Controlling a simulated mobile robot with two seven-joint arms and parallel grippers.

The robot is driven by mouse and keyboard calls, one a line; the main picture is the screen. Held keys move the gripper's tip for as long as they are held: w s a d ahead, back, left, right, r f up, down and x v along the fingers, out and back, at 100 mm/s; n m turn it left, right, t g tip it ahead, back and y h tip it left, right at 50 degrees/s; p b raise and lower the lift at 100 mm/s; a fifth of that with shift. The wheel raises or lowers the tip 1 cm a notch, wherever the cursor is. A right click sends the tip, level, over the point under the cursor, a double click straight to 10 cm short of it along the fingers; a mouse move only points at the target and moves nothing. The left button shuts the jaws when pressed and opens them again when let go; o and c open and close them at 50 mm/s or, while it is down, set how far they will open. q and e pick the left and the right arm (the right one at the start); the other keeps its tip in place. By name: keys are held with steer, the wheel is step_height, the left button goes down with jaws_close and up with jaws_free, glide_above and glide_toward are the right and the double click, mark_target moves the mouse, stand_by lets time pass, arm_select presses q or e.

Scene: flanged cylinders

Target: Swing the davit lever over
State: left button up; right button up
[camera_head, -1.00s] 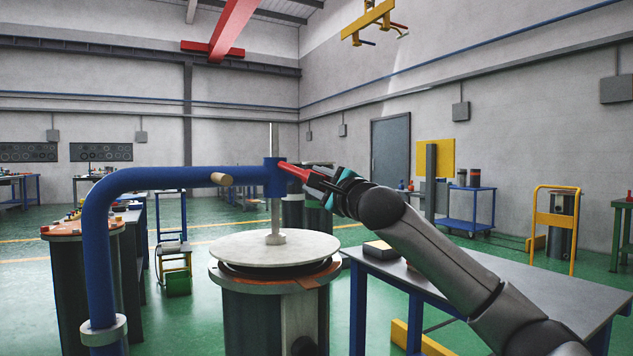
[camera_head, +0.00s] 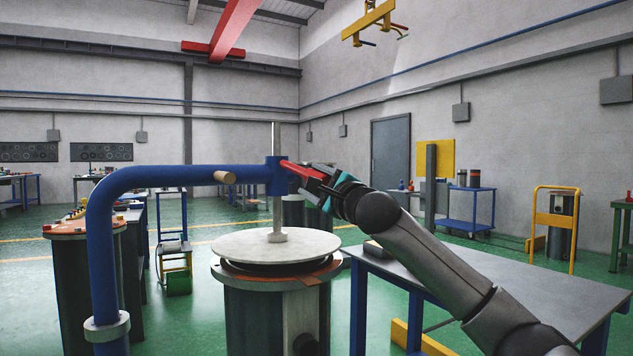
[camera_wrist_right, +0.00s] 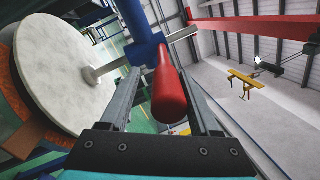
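The blue davit arm (camera_head: 160,176) is a bent tube that rises at the left and runs right to a blue hub. A pale upright rod (camera_head: 277,215) passes through the hub to a round pale lid (camera_head: 250,246). A red handle (camera_head: 308,171) sticks out from the hub toward my right gripper (camera_head: 310,178). In the wrist view the red handle (camera_wrist_right: 168,92) lies between the two fingers of the right gripper (camera_wrist_right: 162,72). The fingers stand apart, with a gap visible beside the handle. My left gripper is not in view.
The lid sits over a dark flanged cylinder (camera_head: 255,315). A grey-topped bench (camera_head: 500,290) stands at the right, under my right arm. Another dark cylinder (camera_head: 80,290) with small parts on top stands at the left. Green floor is open behind.

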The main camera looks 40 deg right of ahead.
steer(key=shift+o, duration=0.6)
steer(key=shift+d, duration=0.15)
steer(key=shift+s, duration=0.15)
steer(key=shift+v, duration=1.9)
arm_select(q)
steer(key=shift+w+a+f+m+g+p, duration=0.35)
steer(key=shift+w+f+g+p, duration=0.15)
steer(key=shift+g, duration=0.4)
arm_select(e)
steer(key=v, duration=1.1)
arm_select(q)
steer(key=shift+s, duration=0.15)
arm_select(e)
steer(key=shift+f, duration=0.1)
